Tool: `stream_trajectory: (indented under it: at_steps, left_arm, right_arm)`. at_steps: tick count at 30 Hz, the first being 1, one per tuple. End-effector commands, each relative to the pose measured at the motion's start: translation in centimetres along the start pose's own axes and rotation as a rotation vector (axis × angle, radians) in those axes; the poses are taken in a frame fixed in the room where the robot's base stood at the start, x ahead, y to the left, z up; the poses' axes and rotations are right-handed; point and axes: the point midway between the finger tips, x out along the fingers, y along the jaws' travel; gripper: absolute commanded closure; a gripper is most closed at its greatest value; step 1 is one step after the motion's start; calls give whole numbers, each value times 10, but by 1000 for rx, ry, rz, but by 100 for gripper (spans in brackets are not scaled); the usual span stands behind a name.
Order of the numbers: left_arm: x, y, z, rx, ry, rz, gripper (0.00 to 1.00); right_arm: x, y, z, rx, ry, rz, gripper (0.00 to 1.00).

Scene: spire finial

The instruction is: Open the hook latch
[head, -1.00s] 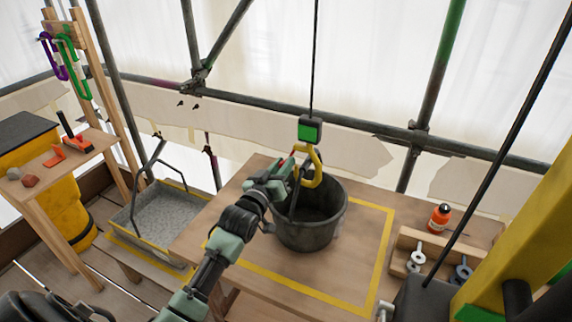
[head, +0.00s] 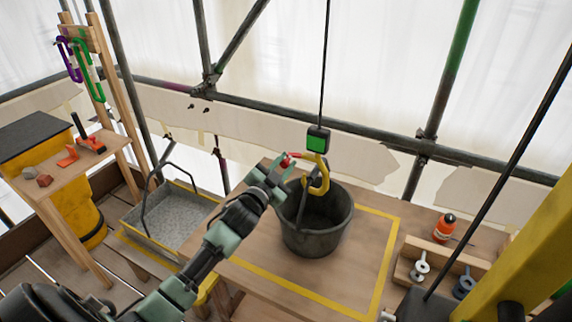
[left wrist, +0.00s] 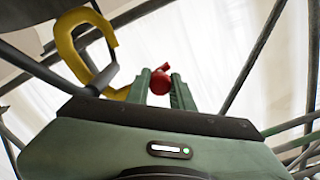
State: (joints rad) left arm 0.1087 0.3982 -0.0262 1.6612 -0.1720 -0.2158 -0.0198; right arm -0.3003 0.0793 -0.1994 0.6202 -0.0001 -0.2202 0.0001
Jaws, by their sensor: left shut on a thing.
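The yellow hook (head: 318,178) hangs below a black and green block (head: 318,140) on a cable, with the bucket's dark handle running down beside it. My left gripper (head: 281,168) is just left of the hook, its fingers shut on the red latch knob (head: 287,159). In the left wrist view the red knob (left wrist: 160,82) sits between the two green fingertips. The yellow hook (left wrist: 68,42) stands left of the fingers there, apart from them. How the latch joins the hook is too small to tell. My right gripper is not in view.
The black bucket (head: 318,225) stands on the wooden table (head: 360,285) inside a yellow taped outline. A grey tray (head: 172,222) is to the left. An orange bottle (head: 444,228) and a wooden rack with eye bolts (head: 420,267) are at the right. Scaffold poles run behind.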

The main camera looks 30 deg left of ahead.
Motion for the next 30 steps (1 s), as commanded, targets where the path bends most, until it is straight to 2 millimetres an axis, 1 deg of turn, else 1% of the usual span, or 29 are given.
stream_trajectory:
  at_steps: [6,15,21,30]
  left_arm:
    - [0,-5,-6,171,0,0,100]
    - [0,-7,-10,320,0,0,100]
    - [0,-8,-12,362,0,0,100]
    - [0,-7,-12,371,0,0,100]
  right_arm:
    - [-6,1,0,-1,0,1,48]
    - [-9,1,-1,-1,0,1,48]
    - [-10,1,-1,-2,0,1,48]
    - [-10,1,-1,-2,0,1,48]
